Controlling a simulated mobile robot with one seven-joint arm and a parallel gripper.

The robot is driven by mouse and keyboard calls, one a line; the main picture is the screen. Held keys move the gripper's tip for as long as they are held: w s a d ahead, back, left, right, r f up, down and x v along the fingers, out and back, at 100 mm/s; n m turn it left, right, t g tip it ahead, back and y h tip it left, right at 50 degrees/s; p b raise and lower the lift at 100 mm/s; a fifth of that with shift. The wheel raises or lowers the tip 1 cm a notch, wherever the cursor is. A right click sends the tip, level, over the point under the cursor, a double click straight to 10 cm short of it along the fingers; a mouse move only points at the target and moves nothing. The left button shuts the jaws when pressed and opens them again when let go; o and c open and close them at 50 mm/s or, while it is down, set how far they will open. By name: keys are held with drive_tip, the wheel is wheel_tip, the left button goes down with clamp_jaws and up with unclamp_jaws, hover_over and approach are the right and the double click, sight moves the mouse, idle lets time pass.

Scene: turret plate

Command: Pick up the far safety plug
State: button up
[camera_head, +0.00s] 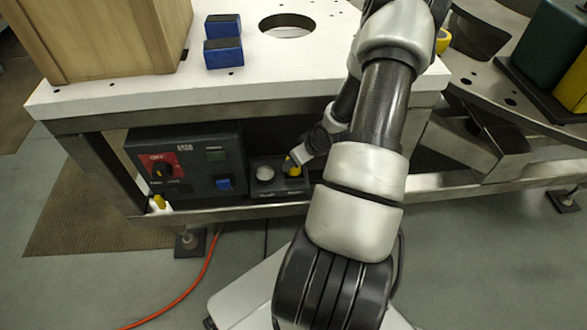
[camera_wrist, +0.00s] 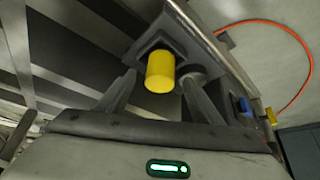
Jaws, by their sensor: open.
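A yellow safety plug (camera_head: 291,166) stands in the right place of a dark two-place holder (camera_head: 279,187) under the white table. In the wrist view the same yellow plug (camera_wrist: 160,72) appears between the two fingers of my gripper (camera_wrist: 159,84), with space visible on both sides. My gripper is open and holds nothing. In the head view my gripper (camera_head: 306,152) is at the plug, and my arm and wrist hide part of that area. The plug's lower end is hidden in the holder.
The holder's left place (camera_head: 265,173) shows a pale ring. A dark control box (camera_head: 186,161) with a red switch panel stands left of it. The white tabletop (camera_head: 165,88) overhangs them, and a metal rail (camera_head: 225,212) runs in front. An orange cable (camera_head: 190,290) lies on the floor.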

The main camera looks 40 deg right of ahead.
drive_tip(key=b+x, duration=0.1)
drive_tip(key=x, duration=0.3)
drive_tip(key=shift+f, duration=0.15)
drive_tip(key=shift+c, duration=0.4)
drive_tip(key=c, duration=1.2)
drive_tip(key=shift+o, duration=0.2)
